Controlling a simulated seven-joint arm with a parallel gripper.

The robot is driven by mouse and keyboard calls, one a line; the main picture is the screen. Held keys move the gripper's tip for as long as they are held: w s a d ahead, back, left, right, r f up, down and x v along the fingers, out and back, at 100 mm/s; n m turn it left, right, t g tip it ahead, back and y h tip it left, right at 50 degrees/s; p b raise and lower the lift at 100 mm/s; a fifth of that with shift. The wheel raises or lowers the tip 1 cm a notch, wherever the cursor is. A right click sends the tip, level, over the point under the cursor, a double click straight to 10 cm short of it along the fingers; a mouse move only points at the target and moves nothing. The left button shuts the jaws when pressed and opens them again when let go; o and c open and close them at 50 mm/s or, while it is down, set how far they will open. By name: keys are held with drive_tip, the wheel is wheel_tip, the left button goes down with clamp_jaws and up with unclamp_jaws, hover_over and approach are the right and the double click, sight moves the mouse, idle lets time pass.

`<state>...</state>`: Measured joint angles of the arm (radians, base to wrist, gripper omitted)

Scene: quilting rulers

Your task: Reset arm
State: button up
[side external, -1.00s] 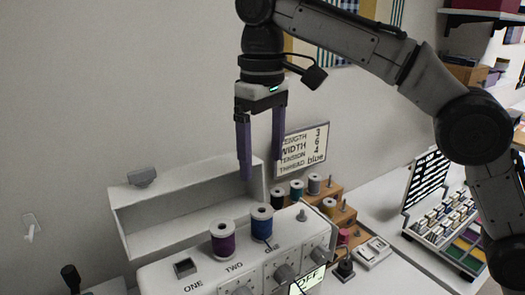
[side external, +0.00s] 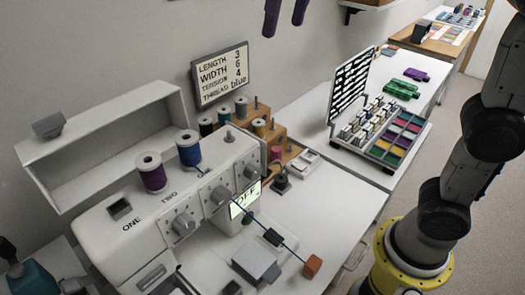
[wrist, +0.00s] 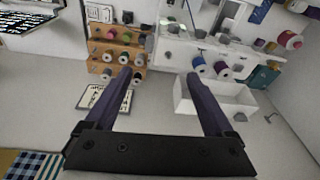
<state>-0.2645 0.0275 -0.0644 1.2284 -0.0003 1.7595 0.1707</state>
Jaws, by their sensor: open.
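My gripper (side external: 286,12) shows only as two purple fingers at the top edge of the side view, high above the work and near the wall. In the wrist view, the gripper (wrist: 159,75) has its fingers spread wide with nothing between them. It is open and empty. Below is a white sewing machine (side external: 100,237) with a purple spool (side external: 151,175) and a blue spool (side external: 189,151) upright on top. Its small screen reads OFF.
A white open box (side external: 105,135) stands behind the machine. A sign (side external: 220,75) reads length 3, width 6, tension 4, thread blue. A wooden spool rack (side external: 275,135) and a case of coloured compartments (side external: 395,140) stand to the right. The table front right is fairly clear.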

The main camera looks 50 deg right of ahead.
drive_tip(key=s+d+f+m+t, duration=0.1)
drive_tip(key=s+d+f, duration=0.3)
drive_tip(key=s, duration=0.2)
drive_tip(key=s+d+f+t, duration=0.1)
drive_tip(key=s+d+f, duration=0.2)
drive_tip(key=s+f, duration=0.35)
drive_tip(key=f, duration=0.4)
drive_tip(key=s+d+f+t, duration=0.1)
drive_tip(key=s+f, duration=0.1)
drive_tip(key=f, duration=0.5)
drive_tip(key=shift+s+d+h, duration=0.3)
drive_tip(key=shift+s, duration=0.1)
